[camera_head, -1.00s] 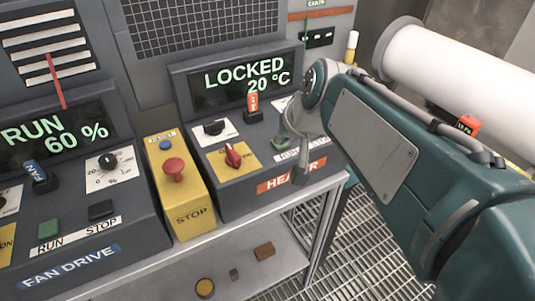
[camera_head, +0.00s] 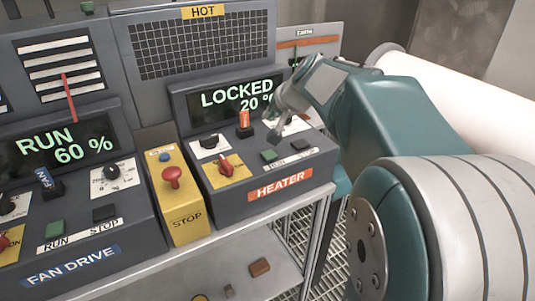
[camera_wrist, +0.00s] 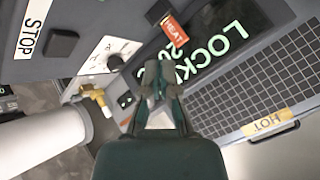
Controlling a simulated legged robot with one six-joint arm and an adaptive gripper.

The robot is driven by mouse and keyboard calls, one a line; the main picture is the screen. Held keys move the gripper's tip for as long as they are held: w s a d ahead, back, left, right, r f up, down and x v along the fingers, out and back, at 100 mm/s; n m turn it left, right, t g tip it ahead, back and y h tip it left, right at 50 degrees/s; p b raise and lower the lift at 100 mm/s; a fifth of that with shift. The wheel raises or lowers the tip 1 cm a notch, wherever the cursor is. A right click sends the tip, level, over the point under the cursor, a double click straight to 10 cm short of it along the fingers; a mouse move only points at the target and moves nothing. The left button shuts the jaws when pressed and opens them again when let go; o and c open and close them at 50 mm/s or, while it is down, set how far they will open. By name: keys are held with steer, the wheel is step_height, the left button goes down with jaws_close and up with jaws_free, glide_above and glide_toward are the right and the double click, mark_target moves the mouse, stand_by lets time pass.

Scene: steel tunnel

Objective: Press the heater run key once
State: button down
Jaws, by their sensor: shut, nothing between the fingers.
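The heater box (camera_head: 330,168) carries a green key (camera_head: 269,155) on its sloped top, with a black key (camera_head: 300,146) to its right. The heater display (camera_head: 236,97) reads LOCKED and 20 °C. An orange HEAT-tagged key switch (camera_head: 244,120) stands below the display; its tag (camera_wrist: 175,31) also shows in the wrist view. My gripper (camera_head: 274,136) is shut and empty, its tips behind and above the green key in the head view, seemingly apart from it. In the wrist view my gripper (camera_wrist: 157,74) shows beside the display; I cannot make out the green key there.
A yellow box with a red stop button (camera_head: 172,177) stands left of the heater. The fan drive box (camera_head: 130,225) is further left, its display reading RUN and 60 %. A mesh panel labelled HOT (camera_head: 203,12) rises behind. A white pipe (camera_head: 450,115) runs at right.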

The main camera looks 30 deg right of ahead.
mark_target(265, 151)
steer(key=shift+a+f, duration=0.1)
steer(key=shift+f, duration=4.25)
steer(key=shift+f, duration=0.15)
steer(key=shift+f, duration=0.2)
steer(key=shift+f, duration=0.5)
steer(key=shift+r, duration=0.9)
steer(key=shift+r, duration=2.55)
